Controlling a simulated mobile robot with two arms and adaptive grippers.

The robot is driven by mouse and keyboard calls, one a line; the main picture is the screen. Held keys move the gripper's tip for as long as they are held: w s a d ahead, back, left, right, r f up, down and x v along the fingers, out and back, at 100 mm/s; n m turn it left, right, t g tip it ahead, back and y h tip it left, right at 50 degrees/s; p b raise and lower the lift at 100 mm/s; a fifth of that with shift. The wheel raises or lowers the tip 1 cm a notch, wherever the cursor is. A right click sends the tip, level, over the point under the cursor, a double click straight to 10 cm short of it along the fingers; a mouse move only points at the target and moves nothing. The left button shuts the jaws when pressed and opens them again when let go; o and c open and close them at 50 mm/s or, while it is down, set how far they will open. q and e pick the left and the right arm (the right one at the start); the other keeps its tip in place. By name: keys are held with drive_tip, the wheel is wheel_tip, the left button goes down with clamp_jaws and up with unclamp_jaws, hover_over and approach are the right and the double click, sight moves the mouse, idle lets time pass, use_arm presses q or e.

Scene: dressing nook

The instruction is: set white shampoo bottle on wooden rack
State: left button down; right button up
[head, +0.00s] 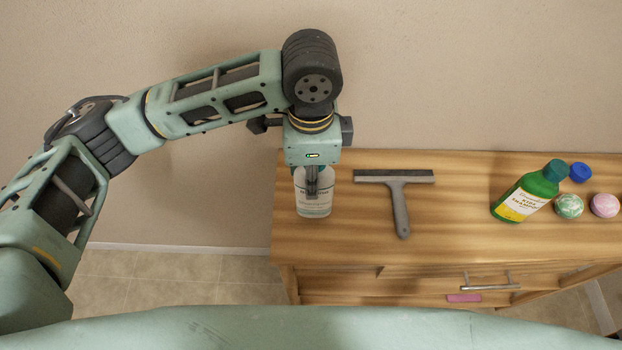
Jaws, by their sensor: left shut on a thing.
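My left gripper (312,188) points down at the left end of a wooden cabinet top (350,235). It is shut on a whitish bottle (313,208) with a pale printed label, which looks like the white shampoo bottle. The bottle is upright; its upper part is partly hidden by the fingers. I cannot tell whether its base touches the wood. I cannot make out a wooden rack separate from this cabinet. My right gripper is not in view.
A grey squeegee (398,205) lies just right of the bottle. A pink item (463,298) lies lower, near a metal handle (490,286).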

use_arm(q)
wheel_tip(320, 180, down, 3)
drive_tip(key=shift+r, duration=0.1)
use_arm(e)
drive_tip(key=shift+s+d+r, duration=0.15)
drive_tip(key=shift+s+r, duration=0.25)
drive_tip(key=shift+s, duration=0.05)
use_arm(q)
drive_tip(key=c, duration=1.3)
unclamp_jaws()
drive_tip(key=shift+o, duration=0.2)
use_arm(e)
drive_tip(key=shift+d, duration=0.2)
use_arm(q)
wheel_tip(320, 180, up, 12)
drive_tip(key=shift+r+b, duration=0.1)
drive_tip(key=shift+b, duration=0.8)
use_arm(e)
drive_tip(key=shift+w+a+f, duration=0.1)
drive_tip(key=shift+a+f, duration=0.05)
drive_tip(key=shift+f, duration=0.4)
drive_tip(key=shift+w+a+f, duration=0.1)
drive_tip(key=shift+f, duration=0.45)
